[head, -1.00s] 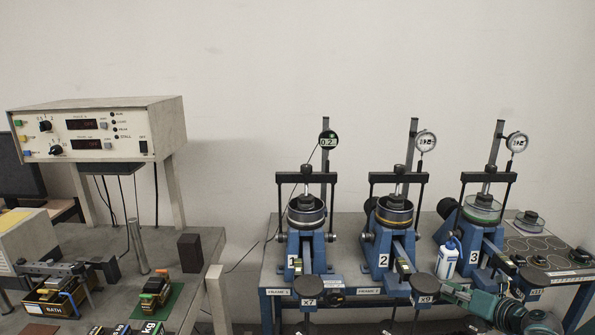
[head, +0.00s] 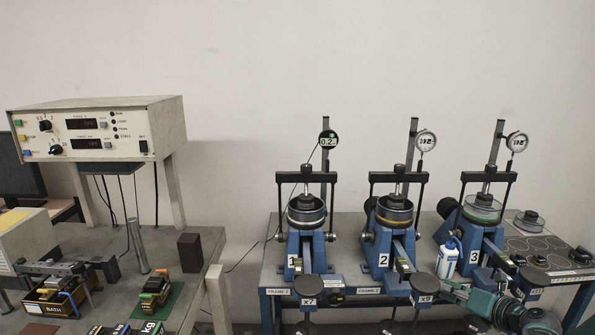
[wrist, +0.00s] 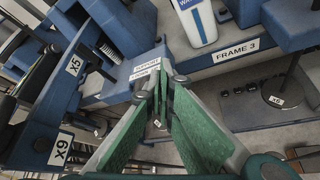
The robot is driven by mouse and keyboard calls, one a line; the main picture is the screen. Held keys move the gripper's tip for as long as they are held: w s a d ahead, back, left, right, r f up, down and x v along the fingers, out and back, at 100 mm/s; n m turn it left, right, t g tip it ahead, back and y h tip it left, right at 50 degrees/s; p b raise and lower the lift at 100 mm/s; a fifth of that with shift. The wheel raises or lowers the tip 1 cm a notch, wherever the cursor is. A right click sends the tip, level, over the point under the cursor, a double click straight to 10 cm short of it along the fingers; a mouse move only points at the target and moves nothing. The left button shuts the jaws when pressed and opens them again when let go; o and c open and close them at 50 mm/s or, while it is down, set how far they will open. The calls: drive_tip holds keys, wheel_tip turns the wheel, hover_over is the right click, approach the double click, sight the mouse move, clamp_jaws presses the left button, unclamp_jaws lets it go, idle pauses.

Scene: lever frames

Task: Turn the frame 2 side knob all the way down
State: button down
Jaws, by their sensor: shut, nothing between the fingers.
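Frame 2 (head: 378,258) is the middle blue lever frame in the head view, with a "2" plate and a gold-banded cup. I cannot make out its side knob; the area at its lower right is partly covered by my gripper (head: 444,286). In the wrist view my gripper (wrist: 158,88) has its green fingers closed together at the tips, with nothing seen between them. A label plate (wrist: 146,67) reading "SUPPORT" and "DOWN" lies just beyond the tips. I cannot tell whether the tips touch anything.
Frame 1 (head: 302,258) stands left of frame 2, and frame 3 (head: 477,250) right. A white bottle (head: 447,258) stands between frames 2 and 3, close to my gripper. The X9 hanger plate (head: 425,283) is just left of my fingers. Blue beams crowd the wrist view.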

drive_tip(key=shift+a+r, duration=0.3)
drive_tip(key=shift+a, duration=0.35)
drive_tip(key=shift+a+r, duration=0.3)
drive_tip(key=shift+a, duration=0.35)
idle(0.5)
drive_tip(key=shift+r, duration=0.4)
drive_tip(key=shift+s+d, duration=0.1)
idle(0.5)
drive_tip(key=s, duration=0.6)
idle(0.4)
drive_tip(key=shift+d, duration=0.1)
drive_tip(key=shift+s+d+f+p, duration=0.25)
drive_tip(key=shift+d+f, duration=0.1)
drive_tip(key=shift+d, duration=0.2)
drive_tip(key=shift+s+d+f+p, duration=0.15)
drive_tip(key=shift+d+f+p, duration=0.15)
drive_tip(key=shift+d, duration=0.25)
